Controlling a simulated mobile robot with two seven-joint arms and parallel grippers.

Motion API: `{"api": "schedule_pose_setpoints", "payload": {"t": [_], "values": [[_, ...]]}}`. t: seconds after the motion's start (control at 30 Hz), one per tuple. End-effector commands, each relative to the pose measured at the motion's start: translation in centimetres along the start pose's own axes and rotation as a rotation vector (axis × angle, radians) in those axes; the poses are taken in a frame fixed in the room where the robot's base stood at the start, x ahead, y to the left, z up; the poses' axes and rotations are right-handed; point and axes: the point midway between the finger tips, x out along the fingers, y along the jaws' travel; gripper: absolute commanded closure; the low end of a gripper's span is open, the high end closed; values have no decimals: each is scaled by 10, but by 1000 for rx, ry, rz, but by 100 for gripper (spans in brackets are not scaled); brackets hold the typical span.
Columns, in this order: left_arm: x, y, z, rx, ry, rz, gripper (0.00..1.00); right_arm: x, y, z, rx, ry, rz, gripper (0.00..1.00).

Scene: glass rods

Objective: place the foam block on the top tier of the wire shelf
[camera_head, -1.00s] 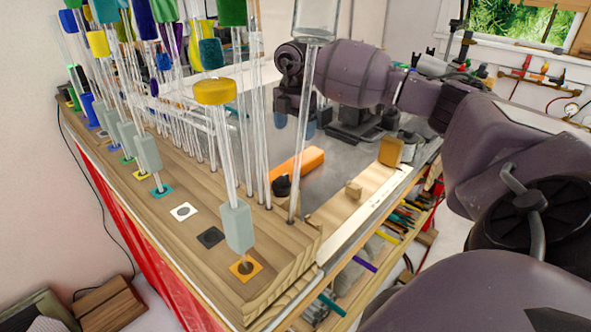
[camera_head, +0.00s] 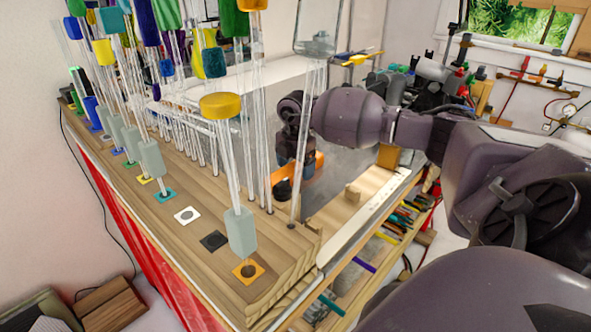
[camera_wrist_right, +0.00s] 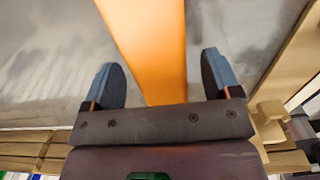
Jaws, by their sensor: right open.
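In the right wrist view the orange block (camera_wrist_right: 150,40) runs between the two open blue-grey fingers of the gripper (camera_wrist_right: 160,68), with a gap on each side. I cannot make out the wire shelf for certain. My left gripper is not in view.
A wooden rack (camera_head: 210,262) of upright glass rods with coloured caps stands in front and to the left of the right gripper. A pale wooden board (camera_head: 345,212) with a small block (camera_head: 352,194) lies to the right. A yellow-brown block (camera_head: 388,157) stands behind it.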

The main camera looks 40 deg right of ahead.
Motion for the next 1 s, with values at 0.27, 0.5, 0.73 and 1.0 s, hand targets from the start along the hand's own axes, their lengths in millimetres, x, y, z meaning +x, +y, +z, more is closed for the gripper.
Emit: {"api": "schedule_pose_setpoints", "payload": {"t": [0.27,0.5,0.73,1.0], "values": [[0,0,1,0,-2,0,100,7,0,0,-1,-1,0,17],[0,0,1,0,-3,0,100,6,0,0,-1,-1,-1,52],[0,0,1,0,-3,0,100,6,0,0,0,-1,0,74],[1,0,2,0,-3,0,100,-4,1,0,0,-1,2,74]]}}
